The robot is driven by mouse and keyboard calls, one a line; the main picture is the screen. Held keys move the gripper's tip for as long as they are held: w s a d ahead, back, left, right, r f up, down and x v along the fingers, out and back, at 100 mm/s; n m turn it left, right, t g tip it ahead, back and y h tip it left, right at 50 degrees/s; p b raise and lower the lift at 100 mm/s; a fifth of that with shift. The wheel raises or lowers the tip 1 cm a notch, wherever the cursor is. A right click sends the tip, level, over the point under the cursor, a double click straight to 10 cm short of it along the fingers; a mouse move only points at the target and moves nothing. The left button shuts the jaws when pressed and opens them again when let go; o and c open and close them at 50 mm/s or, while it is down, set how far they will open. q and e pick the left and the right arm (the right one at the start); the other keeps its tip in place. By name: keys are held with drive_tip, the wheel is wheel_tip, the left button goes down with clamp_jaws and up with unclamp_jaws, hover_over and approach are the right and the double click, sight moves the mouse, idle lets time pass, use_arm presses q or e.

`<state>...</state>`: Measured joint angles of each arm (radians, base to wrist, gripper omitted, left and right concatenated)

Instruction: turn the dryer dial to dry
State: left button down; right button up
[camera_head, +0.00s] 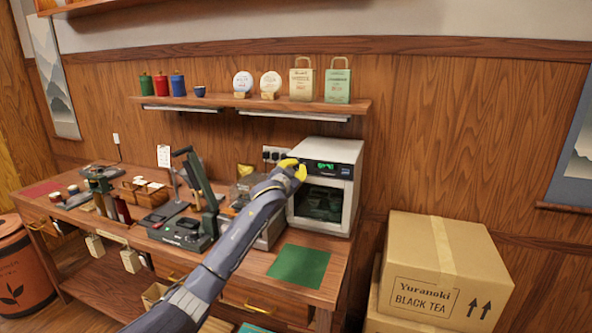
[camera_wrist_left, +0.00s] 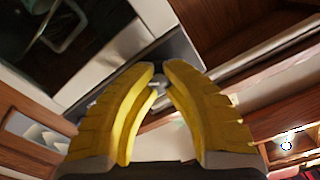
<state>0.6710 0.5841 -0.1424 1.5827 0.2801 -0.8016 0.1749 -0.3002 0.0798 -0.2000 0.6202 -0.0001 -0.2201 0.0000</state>
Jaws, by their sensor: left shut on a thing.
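The dryer (camera_head: 347,172) is a white box with a dark glass door and a lit green display, at the right end of the workbench. My left gripper (camera_head: 293,170) has yellow fingers and is at the upper left of the dryer's front. In the left wrist view the gripper (camera_wrist_left: 160,76) is shut on the dial (camera_wrist_left: 157,86), a small grey knob partly seen between the fingertips. The dial's setting cannot be read. In the head view the fingers hide the dial. My right gripper is not in view.
A green mat (camera_head: 299,265) lies on the workbench in front of the dryer. A dark press (camera_head: 190,215) stands to the left. A shelf (camera_head: 225,101) with tins and paper bags hangs above. Cardboard boxes (camera_head: 425,260) are stacked at right.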

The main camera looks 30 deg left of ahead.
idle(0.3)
use_arm(q)
drive_tip(key=c, duration=1.1)
unclamp_jaws()
drive_tip(key=v, duration=1.2)
